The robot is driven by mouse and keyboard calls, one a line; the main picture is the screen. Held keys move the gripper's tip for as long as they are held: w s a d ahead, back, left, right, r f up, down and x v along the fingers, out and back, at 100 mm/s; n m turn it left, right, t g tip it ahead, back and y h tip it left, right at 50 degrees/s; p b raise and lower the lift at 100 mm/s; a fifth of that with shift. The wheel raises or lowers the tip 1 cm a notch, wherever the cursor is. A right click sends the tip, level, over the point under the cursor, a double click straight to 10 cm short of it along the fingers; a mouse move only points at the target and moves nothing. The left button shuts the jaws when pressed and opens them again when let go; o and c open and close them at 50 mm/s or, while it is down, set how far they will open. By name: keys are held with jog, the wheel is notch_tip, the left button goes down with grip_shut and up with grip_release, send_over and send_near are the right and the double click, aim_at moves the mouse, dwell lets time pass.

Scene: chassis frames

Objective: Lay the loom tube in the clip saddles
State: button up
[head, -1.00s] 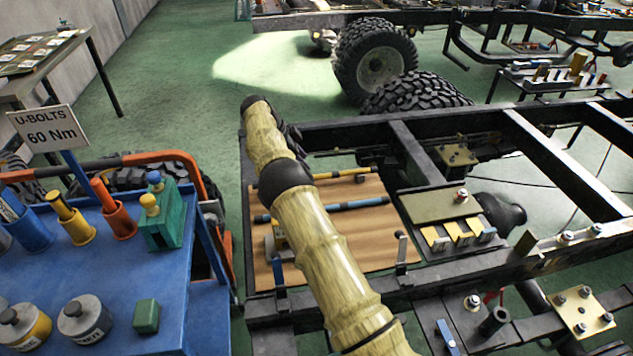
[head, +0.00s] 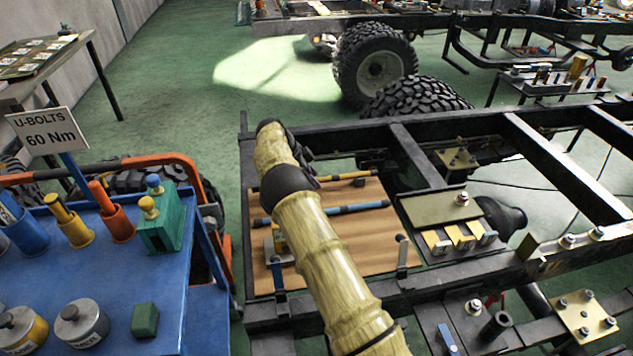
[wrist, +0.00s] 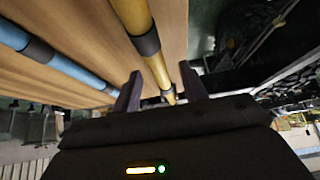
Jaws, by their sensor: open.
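A yellow tube with dark bands (head: 352,176) lies along the far part of a brown board (head: 350,250) inside the chassis frame. A blue tube with dark bands (head: 352,209) lies nearer, roughly parallel to it. Two short upright posts, one blue-topped (head: 278,274) and one dark grey (head: 402,257), stand at the board's near edge; I cannot tell whether they are the clip saddles. In the wrist view my gripper (wrist: 160,72) is open, with the yellow tube (wrist: 152,58) running between its fingers. The blue tube (wrist: 55,60) is to the left. My arm hides part of both tubes in the head view.
Black chassis rails (head: 480,280) surround the board. A plate with several yellow-and-silver blocks (head: 460,238) sits to its right. A blue trolley (head: 110,285) with cups, tins and green blocks stands at left, beside a U-bolts sign (head: 42,131).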

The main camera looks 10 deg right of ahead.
dwell(0.4)
grip_shut()
jog(key=shift+r, duration=0.1)
notch_tip(320, 180, up, 10)
jog(key=p, duration=0.1)
dwell(0.5)
